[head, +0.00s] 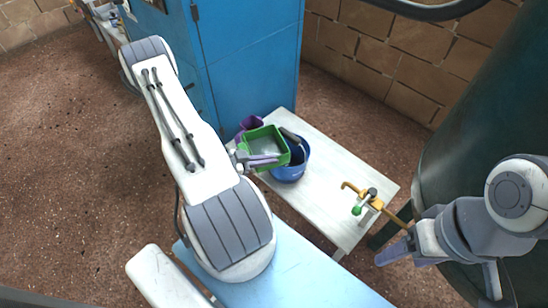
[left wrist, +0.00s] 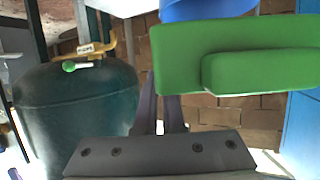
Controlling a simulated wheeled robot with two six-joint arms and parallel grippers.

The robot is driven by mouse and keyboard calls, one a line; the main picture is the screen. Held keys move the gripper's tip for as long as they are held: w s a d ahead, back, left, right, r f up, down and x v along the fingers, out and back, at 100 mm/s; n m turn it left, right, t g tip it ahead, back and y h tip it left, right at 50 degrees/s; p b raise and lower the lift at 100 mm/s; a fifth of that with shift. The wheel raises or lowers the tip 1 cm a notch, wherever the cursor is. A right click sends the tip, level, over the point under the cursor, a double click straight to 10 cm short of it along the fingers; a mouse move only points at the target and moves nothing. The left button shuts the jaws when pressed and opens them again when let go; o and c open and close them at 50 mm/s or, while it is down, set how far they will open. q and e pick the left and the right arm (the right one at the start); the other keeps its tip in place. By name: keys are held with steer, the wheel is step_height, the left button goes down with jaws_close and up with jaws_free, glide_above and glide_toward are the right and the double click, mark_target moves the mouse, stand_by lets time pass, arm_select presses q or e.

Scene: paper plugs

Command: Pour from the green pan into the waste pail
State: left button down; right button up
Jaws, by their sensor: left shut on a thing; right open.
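The green pan (head: 268,142) is a square, open pan held over the left rim of the blue pail (head: 289,172) on the pale table. My left gripper (head: 262,161) is shut on the near side of the pan. In the left wrist view the pan's green underside or side (left wrist: 230,55) is close in front of the fingers (left wrist: 165,112), and part of the blue pail (left wrist: 205,9) shows at the top. The pan's inside looks greyish; I cannot tell what it holds. The pail's inside is mostly hidden. My right gripper (head: 392,252) is open and empty at the lower right.
A purple container (head: 250,123) stands behind the pan. A blue cabinet (head: 250,60) stands behind, and a large dark green tank (head: 470,120) at right.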

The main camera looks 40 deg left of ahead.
mark_target(269, 167)
arm_select(q)
steer(key=shift+w+f, duration=0.15)
steer(key=shift+f, duration=0.3)
steer(key=f+b, duration=0.2)
steer(key=b, duration=0.1)
steer(key=f+b, duration=0.1)
steer(key=f, duration=0.1)
steer(key=shift+a+f+b, duration=0.1)
steer(key=shift+a+b, duration=0.15)
steer(key=shift+b, duration=0.1)
step_height(269, 167, up, 3)
steer(key=g+y+p, duration=0.1)
steer(key=p, duration=0.3)
steer(key=shift+d+f, duration=0.1)
steer(key=shift+f, duration=0.1)
steer(key=shift+f+b, duration=0.4)
steer(key=shift+f, duration=0.05)
steer(key=shift+r+g, duration=0.1)
steer(key=shift+g, duration=0.2)
steer(key=shift+r+g+y, duration=0.25)
steer(key=shift+g+y, duration=0.05)
steer(key=shift+g, duration=0.2)
steer(key=shift+w+r+g+y, duration=0.1)
steer(key=shift+r+g+y, duration=0.2)
steer(key=shift+r+g, duration=0.15)
